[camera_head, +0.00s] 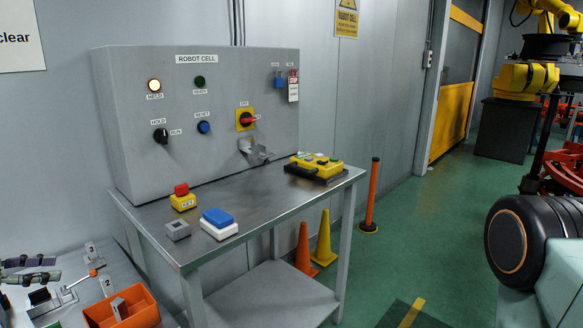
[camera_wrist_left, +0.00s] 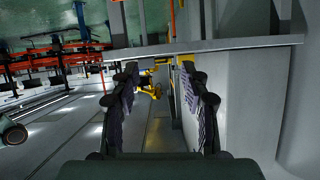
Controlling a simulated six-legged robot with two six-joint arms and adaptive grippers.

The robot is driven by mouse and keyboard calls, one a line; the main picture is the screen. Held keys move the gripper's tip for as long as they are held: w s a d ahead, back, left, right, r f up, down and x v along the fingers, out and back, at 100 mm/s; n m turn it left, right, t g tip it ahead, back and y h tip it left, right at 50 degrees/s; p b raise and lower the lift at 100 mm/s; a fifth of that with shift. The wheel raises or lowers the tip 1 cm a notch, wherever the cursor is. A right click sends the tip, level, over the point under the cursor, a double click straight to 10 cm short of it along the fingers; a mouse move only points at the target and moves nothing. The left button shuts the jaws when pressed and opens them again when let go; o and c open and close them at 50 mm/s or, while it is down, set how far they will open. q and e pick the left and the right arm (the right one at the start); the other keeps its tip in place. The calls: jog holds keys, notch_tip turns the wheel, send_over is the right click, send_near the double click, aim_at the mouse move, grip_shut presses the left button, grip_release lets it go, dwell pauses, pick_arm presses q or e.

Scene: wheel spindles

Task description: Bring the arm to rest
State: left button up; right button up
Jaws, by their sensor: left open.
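My left gripper (camera_head: 54,270) shows at the lower left edge of the head view. Its two dark padded fingers are apart, one above the other, with nothing visible between them. In the left wrist view the same gripper (camera_wrist_left: 158,95) is open and empty. Past its fingers lie grey floor, a wall and a small distant yellow robot (camera_wrist_left: 150,86). In the head view the gripper appears above or in front of a grey bench with a toggle clamp (camera_head: 72,292); the exact gap cannot be told. My right gripper is in neither view.
A steel table (camera_head: 258,200) carries a grey control box (camera_head: 230,110), an emergency-stop button (camera_head: 183,197), a blue-topped block (camera_head: 218,220) and a yellow pendant (camera_head: 318,163). An orange bin (camera_head: 140,310) sits lower left. Cones (camera_head: 304,250) stand beside the table; a tyre (camera_head: 510,240) is right. Green floor is clear between.

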pick_arm(q)
jog(key=w+d+f+n+t+y+b, duration=0.1)
jog(key=w+d+n+t, duration=0.1)
jog(key=w+d+n, duration=0.3)
jog(key=w+d+f+t+y, duration=0.1)
jog(key=w+d+t, duration=0.1)
jog(key=d, duration=0.4)
jog(key=s+d+f+n+g+y+b, duration=0.2)
jog(key=s+d+f+n+g, duration=0.15)
jog(key=d+f, duration=0.9)
jog(key=s+d+f+n+g+y+b, duration=0.1)
jog(key=s+d+f+g, duration=0.1)
jog(key=s+d+f, duration=0.5)
jog(key=s+d+f+n+g+y+b, duration=0.1)
jog(key=s+d+f+g+b, duration=0.15)
jog(key=s+f, duration=0.45)
jog(key=s+d+f+m+g+b, duration=0.1)
jog(key=s+f+g, duration=0.1)
jog(key=s, duration=1)
jog(key=s+d+f+m+g+y+b, duration=0.1)
jog(key=s+g, duration=0.3)
jog(key=s, duration=0.8)
jog(key=shift+d+f+g+y+b, duration=0.3)
jog(key=shift+d+f+b, duration=0.4)
jog(key=shift+b, duration=0.1)
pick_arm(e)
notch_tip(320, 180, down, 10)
